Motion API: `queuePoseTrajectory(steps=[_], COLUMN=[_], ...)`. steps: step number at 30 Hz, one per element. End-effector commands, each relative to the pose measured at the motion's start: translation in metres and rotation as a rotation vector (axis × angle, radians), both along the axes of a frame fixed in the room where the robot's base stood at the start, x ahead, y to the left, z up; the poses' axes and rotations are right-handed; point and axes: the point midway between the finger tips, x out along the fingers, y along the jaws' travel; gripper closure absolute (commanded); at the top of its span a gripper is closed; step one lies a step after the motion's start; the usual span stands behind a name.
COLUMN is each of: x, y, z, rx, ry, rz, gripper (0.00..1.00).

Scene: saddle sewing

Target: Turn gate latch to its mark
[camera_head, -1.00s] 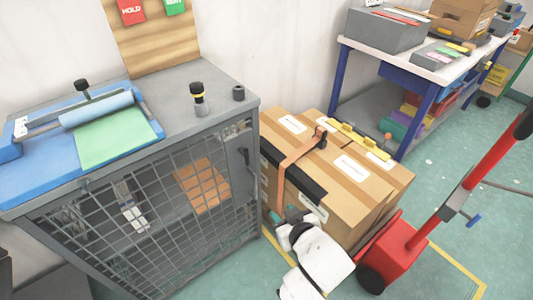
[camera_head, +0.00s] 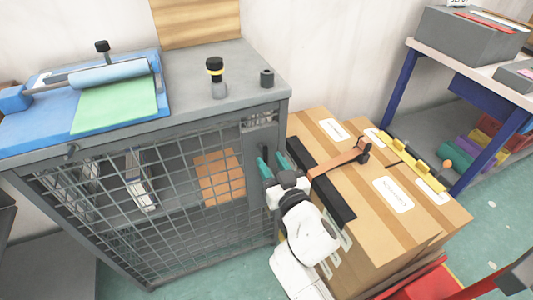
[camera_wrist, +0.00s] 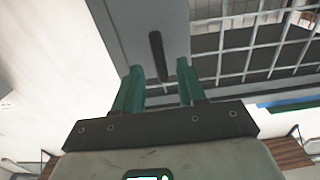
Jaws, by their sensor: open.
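The grey wire-mesh gate (camera_head: 256,212) fronts the grey cage cabinet at the left. The gate latch (camera_wrist: 158,56) is a dark, narrow bar on the grey upright frame. In the wrist view it looks near vertical, slightly tilted, its lower end close to the gap between my fingers. My gripper (camera_head: 274,164) is at the cabinet's right front edge and covers the latch area in the head view. In the wrist view my gripper (camera_wrist: 158,90) has its two green fingers apart with nothing clearly between them. I cannot tell whether they touch the latch. No latch mark is discernible.
Strapped cardboard boxes (camera_head: 413,220) stand close at the right of my arm. A blue-legged table (camera_head: 395,95) stands further right.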

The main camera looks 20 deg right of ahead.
Motion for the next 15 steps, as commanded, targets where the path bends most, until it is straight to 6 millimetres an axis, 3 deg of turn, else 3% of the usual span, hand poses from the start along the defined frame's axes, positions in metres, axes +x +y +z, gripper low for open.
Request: queuePoseTrajectory(steps=[6, 15], x=[0.030, 0.040], y=[0.000, 0.000], z=[0.000, 0.000], rx=[-0.001, 0.000], ry=[0.000, 0.001], rz=[-0.001, -0.001], gripper=[0.60, 0.60])
